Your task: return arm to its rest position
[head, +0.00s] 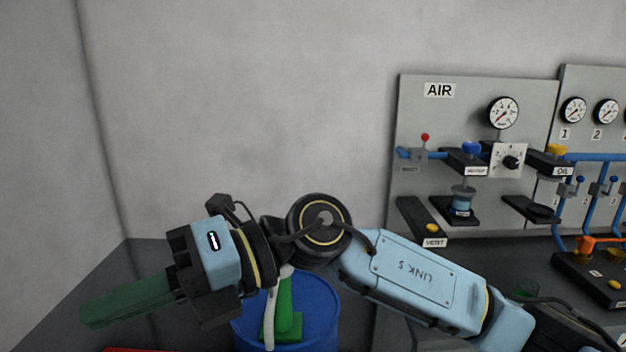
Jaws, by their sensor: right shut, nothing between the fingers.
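My right arm reaches in from the lower right of the head view, with its light blue link running across to the left. My right gripper (88,315) is at the lower left, its dark green fingers together and pointing left, with nothing between them. It is in the air, clear of the grey walls as far as I can tell. My left gripper is out of view.
A blue drum (326,318) stands behind my right wrist, with a green object (288,318) partly hidden there. A grey AIR panel (430,120) with a gauge (503,112), knobs and valves is at the right. A red edge (135,350) shows at the bottom.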

